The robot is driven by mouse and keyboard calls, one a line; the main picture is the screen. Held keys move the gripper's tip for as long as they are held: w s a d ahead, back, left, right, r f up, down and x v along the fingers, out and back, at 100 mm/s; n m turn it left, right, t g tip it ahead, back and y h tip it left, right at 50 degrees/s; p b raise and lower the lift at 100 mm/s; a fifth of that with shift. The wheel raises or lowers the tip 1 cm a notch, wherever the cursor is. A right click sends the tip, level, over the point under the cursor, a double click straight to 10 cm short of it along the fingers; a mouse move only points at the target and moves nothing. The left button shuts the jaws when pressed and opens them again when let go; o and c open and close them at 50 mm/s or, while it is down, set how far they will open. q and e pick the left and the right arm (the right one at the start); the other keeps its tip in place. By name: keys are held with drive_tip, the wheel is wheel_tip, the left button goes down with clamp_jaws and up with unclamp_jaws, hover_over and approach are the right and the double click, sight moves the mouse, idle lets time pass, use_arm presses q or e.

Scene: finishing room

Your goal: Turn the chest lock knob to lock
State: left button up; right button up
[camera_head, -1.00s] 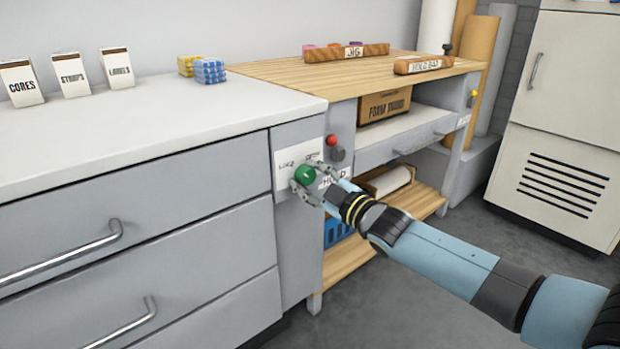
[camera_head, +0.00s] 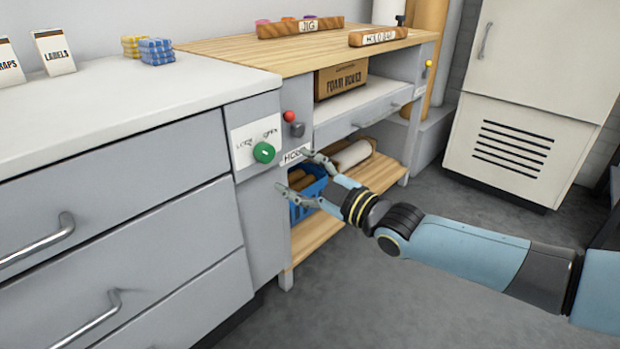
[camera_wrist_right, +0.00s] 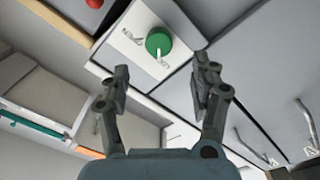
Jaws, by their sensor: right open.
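The green round lock knob (camera_head: 263,152) sits on a white plate (camera_head: 243,165) on the grey chest front. The plate carries the words LOCK at left and OPEN at upper right. In the right wrist view the knob (camera_wrist_right: 158,42) has a white mark, which appears to point at the LOCK side. My right gripper (camera_head: 294,172) is open and empty, to the lower right of the knob and apart from it. In the right wrist view its two fingers (camera_wrist_right: 162,90) stand spread, with the knob beyond their tips. My left gripper is not in view.
A red button (camera_head: 289,117) and a dark grey knob (camera_head: 297,130) are right of the plate. A wooden-topped bench (camera_head: 230,50) adjoins the chest, with a blue basket (camera_head: 309,190) on its lower shelf. Drawer handles (camera_head: 40,243) stick out at left.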

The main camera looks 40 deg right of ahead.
drive_tip(key=shift+s+d, duration=0.15)
drive_tip(key=shift+s, duration=1.4)
drive_tip(key=s+a+f+m+g+h+p, duration=0.2)
drive_tip(key=s+f+m+g+p, duration=0.55)
drive_tip(key=s+f, duration=1.35)
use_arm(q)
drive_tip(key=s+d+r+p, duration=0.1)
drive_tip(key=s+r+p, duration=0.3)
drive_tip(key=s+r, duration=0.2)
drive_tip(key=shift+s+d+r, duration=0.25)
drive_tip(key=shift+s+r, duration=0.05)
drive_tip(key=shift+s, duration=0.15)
use_arm(e)
drive_tip(key=s+a+f+g, duration=0.1)
drive_tip(key=s+f+g, duration=0.2)
drive_tip(key=s, duration=0.5)
drive_tip(key=s+a+f+m+g, duration=0.1)
drive_tip(key=s+f+g, duration=0.3)
drive_tip(key=s, duration=0.5)
drive_tip(key=s+a+f+m+g, duration=0.1)
drive_tip(key=s+a+f+g, duration=0.1)
drive_tip(key=s, duration=0.7)
wheel_tip(320, 180, down, 2)
drive_tip(key=shift+f+g, duration=0.1)
drive_tip(key=shift+g, duration=0.65)
